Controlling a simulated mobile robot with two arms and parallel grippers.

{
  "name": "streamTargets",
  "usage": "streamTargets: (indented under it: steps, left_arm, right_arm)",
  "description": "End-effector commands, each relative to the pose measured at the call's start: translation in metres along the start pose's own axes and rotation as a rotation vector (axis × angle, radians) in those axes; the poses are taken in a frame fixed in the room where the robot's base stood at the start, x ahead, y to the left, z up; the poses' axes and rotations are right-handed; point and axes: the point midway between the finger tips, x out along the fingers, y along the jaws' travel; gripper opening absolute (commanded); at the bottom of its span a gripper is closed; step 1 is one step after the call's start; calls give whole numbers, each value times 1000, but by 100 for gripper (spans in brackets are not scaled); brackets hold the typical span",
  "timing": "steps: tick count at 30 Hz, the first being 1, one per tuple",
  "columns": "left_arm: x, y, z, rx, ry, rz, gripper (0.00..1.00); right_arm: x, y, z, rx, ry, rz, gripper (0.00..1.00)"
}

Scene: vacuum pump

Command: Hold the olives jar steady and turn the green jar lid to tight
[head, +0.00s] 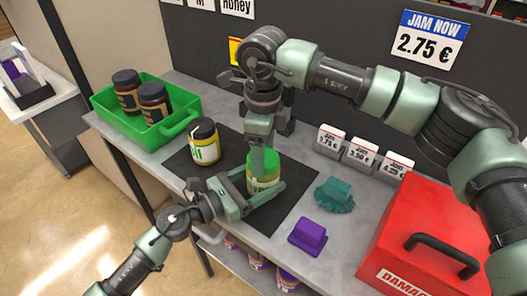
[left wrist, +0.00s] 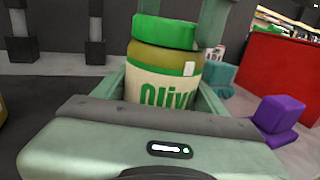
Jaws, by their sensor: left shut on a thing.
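The olives jar (head: 262,187) stands on a dark mat, upright, with a white and green label. It fills the middle of the left wrist view (left wrist: 160,84). My left gripper (head: 262,195) is shut on the jar's body, one finger on each side. My right gripper (head: 264,162) comes down from above at the lid. Its two fingers show apart at the top of the left wrist view, partly hidden behind the lid, with no clear grip on it.
A dark-lidded jar (head: 205,143) stands left of the olives jar. A green crate (head: 172,128) holds two dark jars. A teal object (head: 334,195), a purple block (head: 308,236) and a red box (head: 420,230) lie to the right. Price cards (head: 362,153) stand behind.

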Motion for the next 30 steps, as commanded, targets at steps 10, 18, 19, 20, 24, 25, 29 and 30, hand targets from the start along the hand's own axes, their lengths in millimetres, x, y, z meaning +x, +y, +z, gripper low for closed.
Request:
streamTargets:
  steps: [10,18,19,20,24,25,29,30]
  left_arm:
    - [0,1,0,2,0,2,4]
    - [0,1,0,1,0,2,4]
    - [0,1,0,1,0,2,4]
    - [0,1,0,1,0,2,4]
    - [0,1,0,1,1,2,4]
    - [0,1,0,1,1,2,4]
    - [0,1,0,1,1,2,4]
    - [0,1,0,1,1,1,4]
  right_arm:
    - [-1,-1,0,92,-1,-1,25]
    - [-1,-1,0,100,-1,-1,25]
    - [-1,-1,0,100,-1,-1,25]
    - [-1,-1,0,100,-1,-1,25]
    - [-1,-1,0,99,-1,-1,77]
    - [-1,-1,0,99,-1,-1,85]
    - [-1,-1,0,98,0,-1,88]
    - [-1,0,0,98,0,-1,88]
